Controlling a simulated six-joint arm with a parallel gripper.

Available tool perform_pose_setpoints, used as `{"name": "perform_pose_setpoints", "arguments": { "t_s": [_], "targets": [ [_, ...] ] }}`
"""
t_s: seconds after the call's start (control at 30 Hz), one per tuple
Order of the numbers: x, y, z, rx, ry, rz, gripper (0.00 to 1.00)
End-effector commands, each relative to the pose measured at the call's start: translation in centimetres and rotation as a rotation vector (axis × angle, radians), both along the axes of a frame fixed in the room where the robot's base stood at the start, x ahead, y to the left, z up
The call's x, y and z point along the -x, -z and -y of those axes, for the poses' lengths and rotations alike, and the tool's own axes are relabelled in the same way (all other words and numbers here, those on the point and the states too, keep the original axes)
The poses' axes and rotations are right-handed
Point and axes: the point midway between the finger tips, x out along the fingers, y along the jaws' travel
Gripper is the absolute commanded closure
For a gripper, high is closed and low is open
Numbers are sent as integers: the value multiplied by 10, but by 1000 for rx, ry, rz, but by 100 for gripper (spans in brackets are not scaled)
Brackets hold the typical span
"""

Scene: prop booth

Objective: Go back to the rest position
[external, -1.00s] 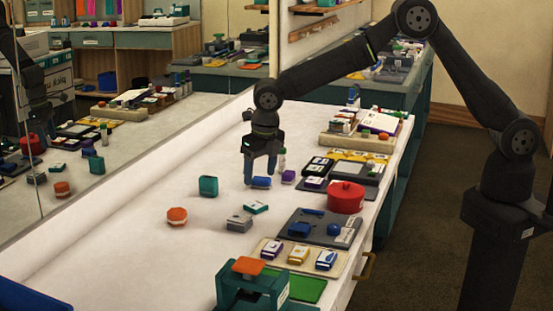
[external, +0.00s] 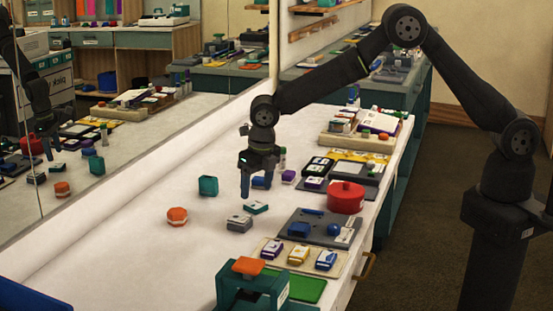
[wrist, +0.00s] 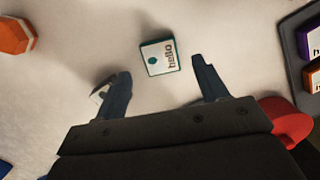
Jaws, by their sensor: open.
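My gripper (external: 258,188) hangs over the white table with its fingers pointing down, open and empty. In the wrist view my gripper (wrist: 161,68) has its two fingers spread apart. My exact height above the table is hard to tell.
Near the gripper stand a grey block (external: 239,223), a teal box (external: 208,186) and an orange piece (external: 177,216). A red round container (external: 346,198) and several trays line the right side. A mirror is at left. The table's left strip is clear.

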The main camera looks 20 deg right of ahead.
Motion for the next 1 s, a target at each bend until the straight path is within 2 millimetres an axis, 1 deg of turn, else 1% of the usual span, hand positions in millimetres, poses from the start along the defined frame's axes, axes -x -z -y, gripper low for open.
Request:
{"name": "perform_pose_setpoints", "arguments": {
  "t_s": [0.03, 0.1, 0.67, 1.0],
  "targets": [
    [-6, -7, 9, -1, 4, 1, 34],
    [-12, -14, 20, -1, 3, 1, 34],
    [-58, -71, 105, 1, 3, 0, 34],
    [-61, -74, 173, 4, 248, -7, 34]
  ]
}}
